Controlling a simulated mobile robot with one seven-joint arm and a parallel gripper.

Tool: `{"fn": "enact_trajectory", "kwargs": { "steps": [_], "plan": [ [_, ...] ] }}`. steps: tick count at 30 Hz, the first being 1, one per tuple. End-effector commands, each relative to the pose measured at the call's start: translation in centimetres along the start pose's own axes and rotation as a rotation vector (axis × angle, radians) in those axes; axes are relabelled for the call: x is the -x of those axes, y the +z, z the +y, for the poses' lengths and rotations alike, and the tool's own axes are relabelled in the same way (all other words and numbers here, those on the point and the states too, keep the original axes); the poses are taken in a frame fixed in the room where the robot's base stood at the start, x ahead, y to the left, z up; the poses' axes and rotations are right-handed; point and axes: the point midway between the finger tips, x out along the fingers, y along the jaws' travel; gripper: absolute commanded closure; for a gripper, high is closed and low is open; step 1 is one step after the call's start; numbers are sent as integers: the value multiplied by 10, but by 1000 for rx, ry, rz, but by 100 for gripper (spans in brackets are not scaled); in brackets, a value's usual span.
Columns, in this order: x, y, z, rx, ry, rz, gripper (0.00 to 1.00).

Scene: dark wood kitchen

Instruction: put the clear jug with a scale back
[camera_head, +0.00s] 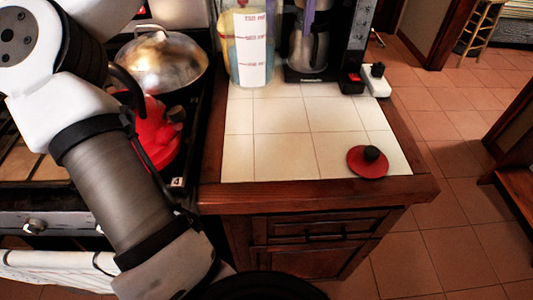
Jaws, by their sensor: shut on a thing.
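The clear jug (232,62) with a white scale panel and red markings stands upright at the back left of the tiled counter, cut off by the top edge of the picture. Its sides look tinted blue-green and yellowish. My gripper is not in view. My arm shows at the left and leaves the picture at the top, so whether anything grips the jug is hidden. A purple strip shows right of the jug at the top edge; I cannot tell what it belongs to.
A coffee maker (308,52) stands right of the jug, beside a small white and black item (376,80). A red lid (367,164) lies at the front right. A metal pot (160,62) and red kettle (160,135) are on the stove. The counter's middle (285,135) is clear.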

Motion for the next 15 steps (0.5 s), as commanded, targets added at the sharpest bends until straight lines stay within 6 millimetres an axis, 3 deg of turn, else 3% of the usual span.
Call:
{"fn": "enact_trajectory", "kwargs": {
  "steps": [5, 15],
  "plan": [
    [-14, -2, 0, -6, 2, 3, 100],
    [-98, -3, -1, -7, 0, 4, 100]
  ]
}}
